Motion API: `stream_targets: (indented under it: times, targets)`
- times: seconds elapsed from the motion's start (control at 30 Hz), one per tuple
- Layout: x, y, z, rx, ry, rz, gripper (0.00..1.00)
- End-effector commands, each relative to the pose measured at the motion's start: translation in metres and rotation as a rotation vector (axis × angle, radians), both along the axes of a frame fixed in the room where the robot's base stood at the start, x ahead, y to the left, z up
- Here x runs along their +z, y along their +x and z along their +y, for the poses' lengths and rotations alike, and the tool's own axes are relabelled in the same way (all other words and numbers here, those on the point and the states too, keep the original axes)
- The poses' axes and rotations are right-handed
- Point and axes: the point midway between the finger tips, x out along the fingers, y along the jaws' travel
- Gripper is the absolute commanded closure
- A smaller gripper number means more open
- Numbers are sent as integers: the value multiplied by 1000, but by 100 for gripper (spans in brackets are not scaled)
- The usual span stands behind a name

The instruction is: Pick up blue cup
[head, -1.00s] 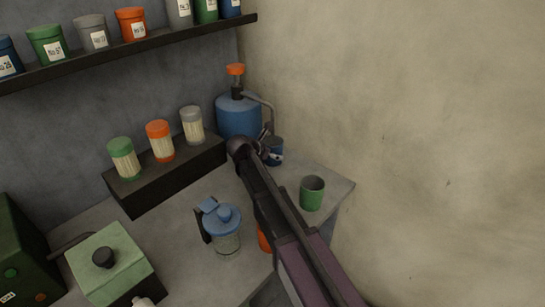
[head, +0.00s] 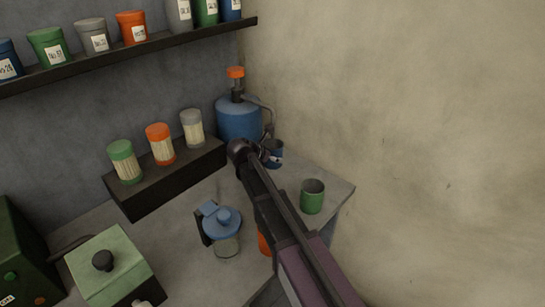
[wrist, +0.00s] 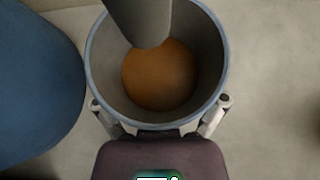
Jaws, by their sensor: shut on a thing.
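The blue cup (head: 277,148) stands near the back right corner of the counter, close to the wall and beside the blue dispenser (head: 238,118). In the wrist view I look down into the cup (wrist: 107,62), which holds orange-brown liquid. The grey spout (wrist: 142,20) hangs over its opening. My gripper (head: 264,151) is at the cup's near side, partly hidden by my own arm. In the wrist view my gripper (wrist: 160,104) has a finger on each side of the cup and is shut on it. I cannot tell whether the cup's base touches the counter.
A green cup (head: 312,197) stands to the right of my arm. A blue-lidded jar (head: 222,222) stands to its left, and an orange thing (head: 265,243) is mostly hidden behind the arm. Several shakers stand on a dark block (head: 170,178). A shelf (head: 130,48) with cups runs above.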

Motion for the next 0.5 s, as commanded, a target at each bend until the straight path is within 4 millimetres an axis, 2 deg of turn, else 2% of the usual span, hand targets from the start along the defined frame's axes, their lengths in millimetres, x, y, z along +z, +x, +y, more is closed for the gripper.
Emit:
stream_targets:
  times: [0.43, 0.5]
  targets:
    - [15, 0, 0, 0, 0, 0, 63]
    - [12, -8, -9, -1, 0, 0, 63]
